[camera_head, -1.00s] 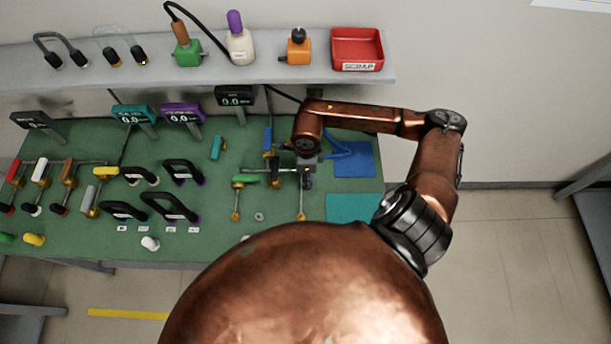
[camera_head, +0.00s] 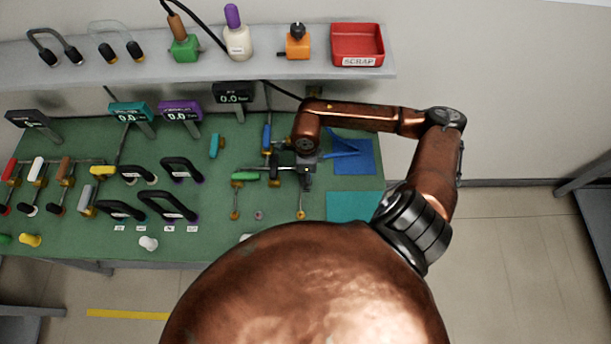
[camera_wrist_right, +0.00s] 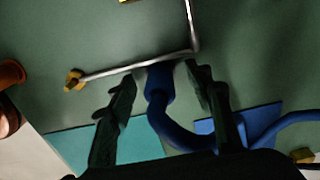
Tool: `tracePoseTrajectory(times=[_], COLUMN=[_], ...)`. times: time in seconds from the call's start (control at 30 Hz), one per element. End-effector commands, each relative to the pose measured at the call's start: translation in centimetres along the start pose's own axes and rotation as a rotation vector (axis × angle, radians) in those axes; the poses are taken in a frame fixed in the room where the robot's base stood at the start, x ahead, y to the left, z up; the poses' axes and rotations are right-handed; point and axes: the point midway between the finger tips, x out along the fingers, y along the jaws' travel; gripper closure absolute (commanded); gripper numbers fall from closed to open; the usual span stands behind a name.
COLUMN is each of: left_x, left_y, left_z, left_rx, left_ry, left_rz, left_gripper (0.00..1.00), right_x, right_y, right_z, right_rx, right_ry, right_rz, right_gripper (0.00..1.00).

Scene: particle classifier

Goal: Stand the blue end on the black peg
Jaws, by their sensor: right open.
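A blue hose shows in the right wrist view, its thick blue end (camera_wrist_right: 159,84) between the two dark fingers of my right gripper (camera_wrist_right: 163,80). The fingers are open on either side of the end, with a gap visible. The hose curves off to the right over a blue mat. In the head view my right gripper (camera_head: 306,176) is low over the right part of the green bench, and the blue hose (camera_head: 343,148) shows just right of it. The end itself is hidden there. I cannot make out which thing is the black peg. My left gripper is not in view.
A bent metal rod (camera_wrist_right: 140,66) lies close to the blue end. A blue mat (camera_head: 355,160) and a teal mat (camera_head: 352,207) lie at the bench's right. Several handled tools stand left of my gripper. A shelf behind holds a red scrap tray (camera_head: 357,28).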

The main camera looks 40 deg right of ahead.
Motion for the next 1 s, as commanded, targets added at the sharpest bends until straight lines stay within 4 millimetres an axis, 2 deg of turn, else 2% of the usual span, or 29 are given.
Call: tracePoseTrajectory(times=[0.23, 0.37, 0.8, 1.0], left_x=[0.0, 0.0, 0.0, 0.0], left_y=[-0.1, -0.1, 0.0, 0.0], left_z=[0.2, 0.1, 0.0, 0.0], left_rx=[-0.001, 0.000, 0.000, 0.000], left_ry=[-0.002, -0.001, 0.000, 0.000], left_rz=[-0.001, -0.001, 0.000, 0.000], left_gripper=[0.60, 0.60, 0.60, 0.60], right_x=[-0.1, -1.2, -9.7, -11.7], right_y=[0.0, -0.1, -0.1, -0.1], right_z=[0.0, 0.1, 0.1, 0.0], right_rx=[0.000, 0.000, -0.001, 0.001], right_ry=[0.000, -0.001, -0.001, 0.000], right_rz=[0.000, -0.003, -0.003, -0.001], right_gripper=[0.53, 0.53, 0.53, 0.53])
